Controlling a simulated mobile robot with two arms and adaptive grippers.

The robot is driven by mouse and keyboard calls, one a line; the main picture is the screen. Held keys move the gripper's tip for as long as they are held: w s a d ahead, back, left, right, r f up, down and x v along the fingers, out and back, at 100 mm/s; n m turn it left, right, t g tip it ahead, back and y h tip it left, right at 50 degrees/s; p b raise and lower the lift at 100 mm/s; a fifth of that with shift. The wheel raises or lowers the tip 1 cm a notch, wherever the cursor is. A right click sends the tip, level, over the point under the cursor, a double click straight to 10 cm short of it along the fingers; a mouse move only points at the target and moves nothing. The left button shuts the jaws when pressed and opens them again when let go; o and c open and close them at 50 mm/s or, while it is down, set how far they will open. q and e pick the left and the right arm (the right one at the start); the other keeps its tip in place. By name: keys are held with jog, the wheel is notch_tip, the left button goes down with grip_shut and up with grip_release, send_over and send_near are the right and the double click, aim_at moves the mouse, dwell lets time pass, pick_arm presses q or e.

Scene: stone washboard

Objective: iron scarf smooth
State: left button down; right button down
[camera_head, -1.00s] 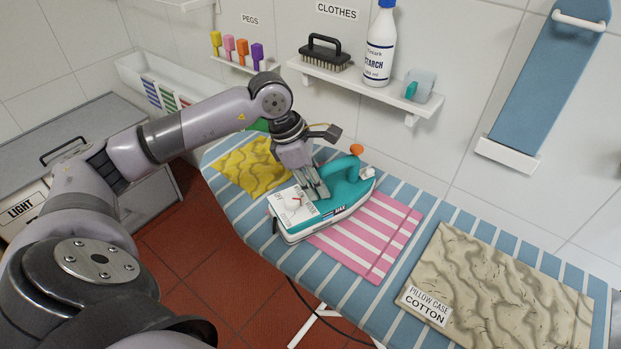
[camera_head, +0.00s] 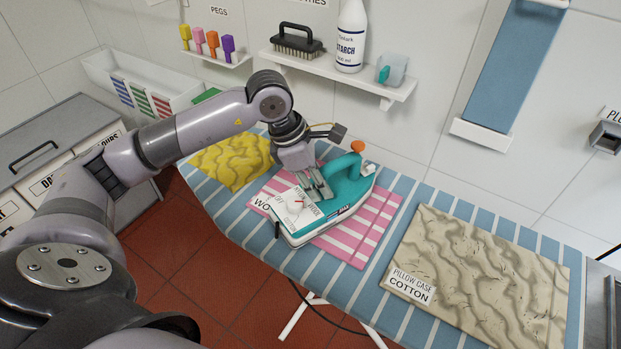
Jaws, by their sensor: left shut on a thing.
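The scarf (camera_head: 372,222) is pink with white stripes and lies flat on the blue-striped ironing board. The part of it that shows looks smooth. A label, partly hidden and starting "WO", shows at its left end. A teal and white iron (camera_head: 330,208) with an orange knob rests over the scarf's middle and hides part of it. My right gripper is not in view.
A yellow wrinkled cloth (camera_head: 232,160) lies left on the ironing board (camera_head: 330,275). A wrinkled pillow case (camera_head: 478,272) labelled cotton lies right. A shelf (camera_head: 345,75) with brush, starch bottle and cup hangs behind. A dark cord runs below the board.

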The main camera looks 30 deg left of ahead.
pick_arm(q)
jog(key=shift+d+r, duration=0.1)
jog(key=shift+d, duration=2.05)
jog(key=shift+s+d+b, duration=0.15)
jog(key=shift+d+b, duration=0.25)
jog(key=shift+d, duration=1.4)
notch_tip(320, 180, up, 6)
jog(key=p, duration=0.3)
